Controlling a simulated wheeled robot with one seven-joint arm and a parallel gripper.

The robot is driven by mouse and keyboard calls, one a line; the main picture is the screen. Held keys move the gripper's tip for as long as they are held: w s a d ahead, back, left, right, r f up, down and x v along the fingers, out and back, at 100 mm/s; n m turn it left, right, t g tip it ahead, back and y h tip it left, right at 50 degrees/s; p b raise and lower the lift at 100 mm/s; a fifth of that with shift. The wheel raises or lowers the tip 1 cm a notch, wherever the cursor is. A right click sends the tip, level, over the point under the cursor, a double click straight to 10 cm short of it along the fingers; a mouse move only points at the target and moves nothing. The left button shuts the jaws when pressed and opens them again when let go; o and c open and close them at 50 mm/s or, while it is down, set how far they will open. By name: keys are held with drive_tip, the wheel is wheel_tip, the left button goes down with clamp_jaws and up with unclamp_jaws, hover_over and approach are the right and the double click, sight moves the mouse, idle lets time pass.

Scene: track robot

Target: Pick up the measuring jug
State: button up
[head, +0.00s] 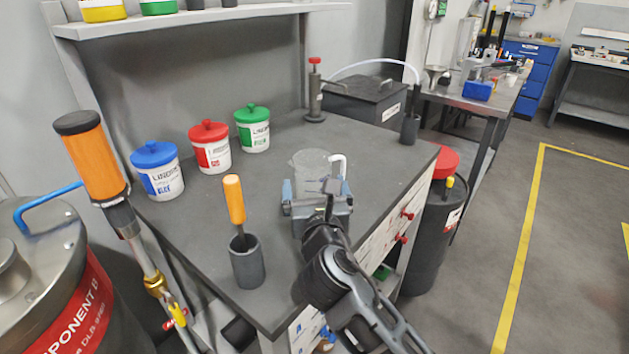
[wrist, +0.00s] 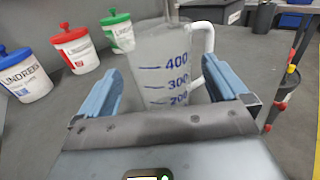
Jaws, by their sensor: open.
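The measuring jug (head: 311,165) is clear with a white handle and stands upright on the grey workbench (head: 290,140). In the wrist view the jug (wrist: 165,60) shows blue marks reading 400, 300 and 200, with its handle on the right. My gripper (head: 317,198) is open in front of the jug and hides its lower part in the head view. In the wrist view the two blue fingers (wrist: 160,90) stand on either side of the jug's lower part, with the handle close to the right finger. I cannot tell whether either finger touches it.
Blue-lidded (head: 157,170), red-lidded (head: 210,147) and green-lidded (head: 252,128) tubs stand left of the jug. A grey cup with an orange-handled tool (head: 246,262) stands at the bench's near side. A dark box (head: 362,98) is behind. A dark drum (head: 432,230) stands right of the bench.

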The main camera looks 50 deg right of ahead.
sight(311, 165)
drive_tip(key=x, duration=0.6)
drive_tip(key=shift+r+p, duration=0.15)
drive_tip(key=shift+p, duration=0.15)
drive_tip(key=c, duration=0.9)
drive_tip(key=shift+o, duration=0.2)
drive_tip(key=shift+r, duration=0.1)
